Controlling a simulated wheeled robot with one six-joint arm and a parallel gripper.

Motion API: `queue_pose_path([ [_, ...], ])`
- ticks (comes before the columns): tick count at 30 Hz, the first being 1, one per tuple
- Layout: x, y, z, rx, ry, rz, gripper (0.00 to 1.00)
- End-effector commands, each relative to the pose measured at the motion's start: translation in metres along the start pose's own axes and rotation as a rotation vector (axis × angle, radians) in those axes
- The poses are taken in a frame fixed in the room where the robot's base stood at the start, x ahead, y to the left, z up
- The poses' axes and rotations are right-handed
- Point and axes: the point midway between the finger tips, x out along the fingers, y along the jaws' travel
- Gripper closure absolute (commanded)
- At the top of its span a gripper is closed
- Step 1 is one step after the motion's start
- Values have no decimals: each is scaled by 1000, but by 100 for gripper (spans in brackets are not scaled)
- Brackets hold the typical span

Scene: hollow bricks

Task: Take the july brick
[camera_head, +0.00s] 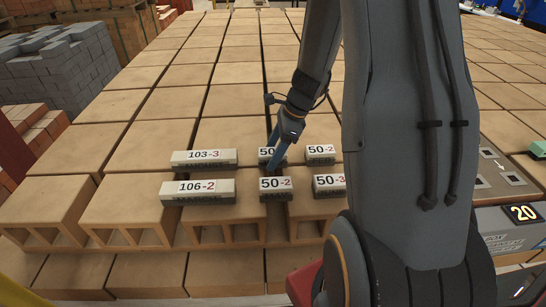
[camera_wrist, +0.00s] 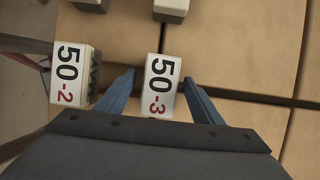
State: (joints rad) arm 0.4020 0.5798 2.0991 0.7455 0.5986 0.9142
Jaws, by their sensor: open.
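Several small grey bricks with white number labels stand on the large tan hollow blocks (camera_head: 165,150). In the wrist view a brick labelled 50-3 (camera_wrist: 161,85) lies between the two blue fingers of my gripper (camera_wrist: 159,77), which are open, one on each side. In the head view my gripper (camera_head: 273,160) is over the back middle brick (camera_head: 266,155), whose label is partly hidden. A 50-2 brick (camera_head: 274,184) stands just in front of it and also shows in the wrist view (camera_wrist: 72,75). The month words on the fronts are too small to read surely.
Bricks 103-3 (camera_head: 204,155) and 106-2 (camera_head: 197,187) stand to the left. Another 50-2 (camera_head: 320,149) and a 50-3 (camera_head: 329,181) stand close on the right.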

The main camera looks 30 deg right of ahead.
Motion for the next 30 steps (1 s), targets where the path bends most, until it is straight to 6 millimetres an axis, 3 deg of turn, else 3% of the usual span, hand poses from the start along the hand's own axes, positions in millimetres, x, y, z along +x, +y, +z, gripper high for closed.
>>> queue_pose_path([
  [27, 5, 0, -2, -1, 0, 0, 39],
  [30, 4, 0, -2, -1, 0, 1, 53],
])
